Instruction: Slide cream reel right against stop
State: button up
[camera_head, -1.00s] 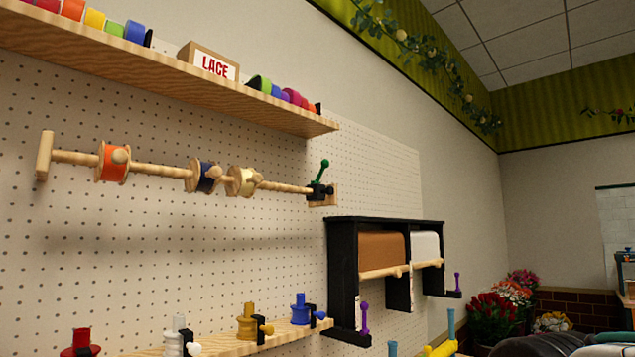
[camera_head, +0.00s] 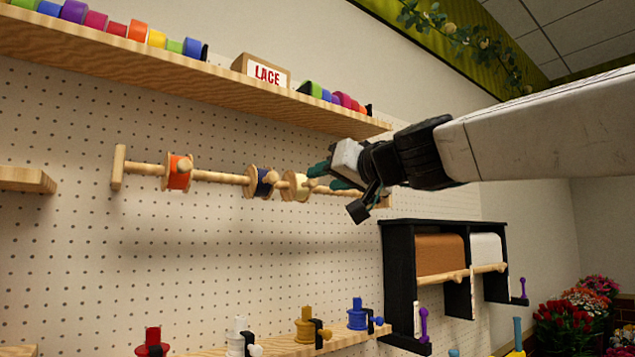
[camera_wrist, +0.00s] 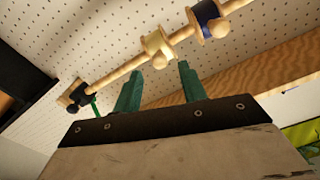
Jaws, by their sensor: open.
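The cream reel (camera_head: 289,187) sits on a horizontal wooden rod (camera_head: 220,177), right of the navy reel (camera_head: 259,182) and with rod showing between it and the stop. In the wrist view the cream reel (camera_wrist: 153,44) with its wooden knob is just beyond my fingertips. My gripper (camera_head: 330,176) has teal fingers, apart and empty, just right of the cream reel; contact is not clear. In the wrist view my gripper (camera_wrist: 158,80) spans a gap below the reel. The stop (camera_wrist: 74,96), a black clamp with a green lever, is at the rod's end; my arm mostly hides it in the head view.
An orange reel (camera_head: 179,172) is at the rod's left. A wooden shelf (camera_head: 200,85) with ribbon rolls and a LACE box (camera_head: 262,71) runs above. A black cabinet (camera_head: 397,285) stands below right. A lower shelf (camera_head: 285,345) holds several coloured spools.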

aim_at(315, 182)
jog(key=shift+x, duration=1.9)
grip_shut()
